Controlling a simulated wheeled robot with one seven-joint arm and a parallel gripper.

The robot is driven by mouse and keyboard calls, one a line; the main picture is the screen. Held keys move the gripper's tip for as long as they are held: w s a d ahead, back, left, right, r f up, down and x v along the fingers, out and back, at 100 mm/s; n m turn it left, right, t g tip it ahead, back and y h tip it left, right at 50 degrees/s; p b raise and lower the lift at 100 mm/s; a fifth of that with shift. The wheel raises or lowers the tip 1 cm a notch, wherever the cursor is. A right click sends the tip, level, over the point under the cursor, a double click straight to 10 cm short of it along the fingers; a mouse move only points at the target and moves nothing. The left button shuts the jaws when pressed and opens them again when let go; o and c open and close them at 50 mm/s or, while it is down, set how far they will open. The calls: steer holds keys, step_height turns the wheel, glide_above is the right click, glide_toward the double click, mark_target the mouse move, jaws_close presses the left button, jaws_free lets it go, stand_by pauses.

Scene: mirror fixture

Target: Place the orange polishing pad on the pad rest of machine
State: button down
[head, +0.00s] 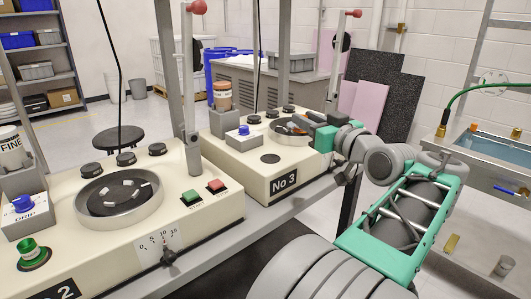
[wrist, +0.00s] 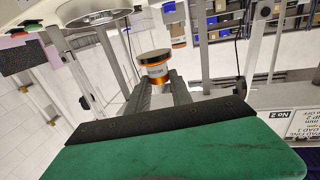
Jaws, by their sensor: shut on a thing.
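My gripper (head: 303,130) reaches in from the right, over the round bowl of machine No 3 (head: 284,187). Its fingers (wrist: 163,90) are shut on the orange polishing pad (wrist: 155,72), which shows a dark disc, a pale lettered band and an orange part. In the head view only a small orange and dark piece of the pad (head: 289,128) shows at the fingertips; the fingers and bowl rim make its height unclear. A bare dark round spot (head: 271,158), apparently the pad rest, lies on the machine top, left of and nearer than the gripper.
A labelled orange-brown jar (head: 222,96) and blue knob (head: 243,130) stand left of the bowl. Black knobs line its back. A post with a red ball (head: 353,13) rises behind. Machine No 2 (head: 215,220) stands front left, with a green pad (head: 33,249). A sink (head: 490,150) is right.

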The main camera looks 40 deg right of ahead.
steer(key=w+f, duration=0.4)
steer(key=w, duration=0.4)
steer(key=b, duration=0.2)
glide_above(273, 161)
steer(key=f, duration=0.2)
steer(key=s+f, duration=0.1)
steer(key=f, duration=0.1)
steer(key=shift+w+f, duration=0.3)
steer(key=shift+f, duration=0.05)
steer(key=shift+w+f+b, duration=0.2)
steer(key=shift+f+b, duration=0.1)
steer(key=shift+f, duration=1.4)
steer(key=shift+f+b, duration=0.25)
steer(key=shift+b, duration=0.05)
steer(key=c, duration=1.1)
jaws_free()
steer(key=shift+c, duration=0.2)
steer(key=shift+r, duration=0.1)
